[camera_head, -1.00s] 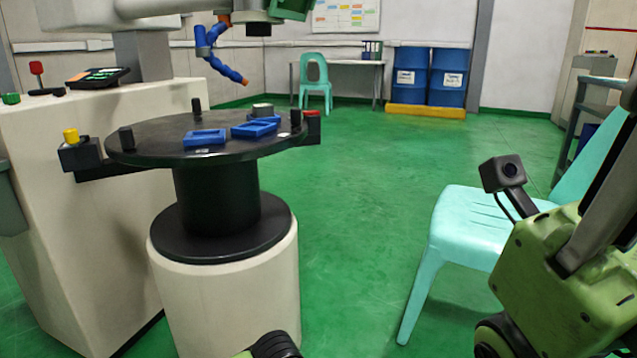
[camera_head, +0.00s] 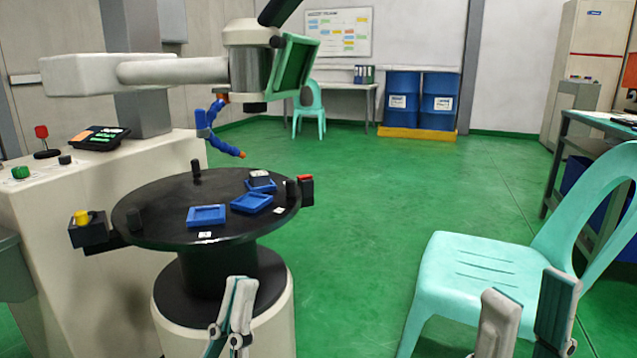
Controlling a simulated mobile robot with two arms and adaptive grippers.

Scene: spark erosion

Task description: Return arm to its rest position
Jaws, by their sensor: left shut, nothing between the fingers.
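My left gripper (camera_head: 239,284) points up at the bottom of the head view, in front of the pale pedestal (camera_head: 172,315) of the black round table. Its two fingers are together and hold nothing. My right gripper (camera_head: 530,287) is at the bottom right, in front of the turquoise chair. Its two fingers stand apart with nothing seen between them. The lower parts of both grippers and both arms are cut off by the frame's bottom edge.
The black round table (camera_head: 150,205) carries blue trays (camera_head: 206,215) and a small grey block (camera_head: 260,177). A turquoise chair (camera_head: 470,265) stands at right. A white machine (camera_head: 60,240) stands at left. Green floor (camera_head: 350,215) is clear between table and chair.

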